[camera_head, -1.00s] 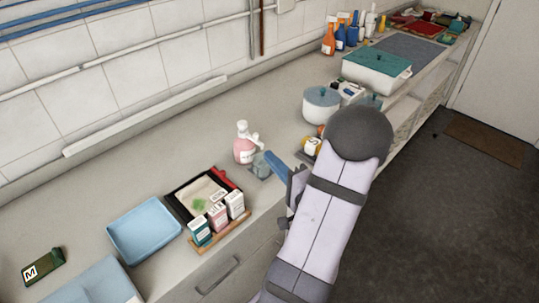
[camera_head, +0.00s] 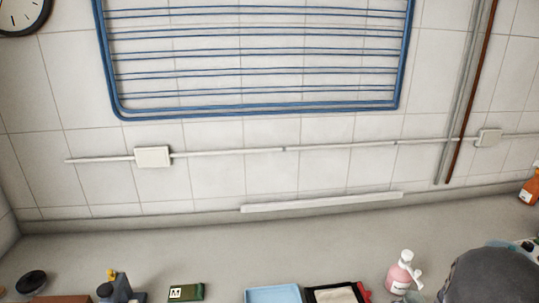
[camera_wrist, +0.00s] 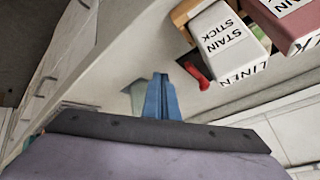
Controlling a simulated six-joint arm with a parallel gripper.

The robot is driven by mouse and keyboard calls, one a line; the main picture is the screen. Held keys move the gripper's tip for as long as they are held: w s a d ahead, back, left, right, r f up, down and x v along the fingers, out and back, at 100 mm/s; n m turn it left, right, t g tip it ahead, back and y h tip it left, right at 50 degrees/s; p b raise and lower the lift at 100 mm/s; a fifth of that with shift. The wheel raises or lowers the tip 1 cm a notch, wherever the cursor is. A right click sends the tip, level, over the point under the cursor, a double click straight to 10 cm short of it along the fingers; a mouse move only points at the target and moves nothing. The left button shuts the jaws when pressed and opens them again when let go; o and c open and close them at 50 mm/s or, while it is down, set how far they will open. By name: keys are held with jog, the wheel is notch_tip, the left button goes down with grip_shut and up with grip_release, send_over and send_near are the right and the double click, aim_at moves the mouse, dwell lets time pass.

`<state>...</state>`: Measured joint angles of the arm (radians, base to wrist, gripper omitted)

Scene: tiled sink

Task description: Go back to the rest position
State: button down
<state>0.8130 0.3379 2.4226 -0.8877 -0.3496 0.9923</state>
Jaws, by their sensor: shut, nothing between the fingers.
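My gripper (camera_wrist: 161,98) shows in the wrist view with its blue fingers together, shut and empty. A grey-green item (camera_wrist: 135,98) shows behind the fingers; I cannot tell how far it is from them. A white box marked STAIN STICK (camera_wrist: 218,38) is at the upper right of the fingers, apart from them. In the head view only a dark rounded part of my arm shows at the lower right; my gripper is out of that picture.
The head view shows a pink bottle (camera_head: 402,273), a blue tray (camera_head: 273,295), a dark tray (camera_head: 338,293) and a green packet (camera_head: 186,292) along the bottom edge. The counter (camera_head: 200,245) behind them is clear. A blue rack (camera_head: 255,108) is on the tiled wall.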

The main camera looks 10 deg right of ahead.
jog(key=s+a+r+n+g, duration=0.1)
jog(key=n+g, duration=0.1)
jog(key=s+a+r+n+g+h+p, duration=0.1)
jog(key=s+g, duration=0.1)
jog(key=shift+s+a+r+n, duration=0.15)
jog(key=shift+a+r+n, duration=0.15)
jog(key=shift+r+n, duration=0.1)
jog(key=a, duration=0.1)
jog(key=s+a+n+g, duration=0.1)
jog(key=a, duration=0.1)
jog(key=s+a+n, duration=0.1)
jog(key=shift+s+a+r+g, duration=0.25)
jog(key=shift+a+r+g, duration=0.1)
jog(key=shift+r+g, duration=0.05)
jog(key=s+a+f+n+y+b, duration=0.2)
jog(key=a+b, duration=0.1)
jog(key=a, duration=0.6)
jog(key=s+a+f+n+g+y+b, duration=0.1)
jog(key=s+a+f+n+b, duration=0.1)
jog(key=a, duration=0.7)
jog(key=shift+s+a+y+b, duration=0.15)
jog(key=shift+s+y+b, duration=0.25)
jog(key=shift+s+b, duration=0.35)
jog(key=shift+f, duration=0.15)
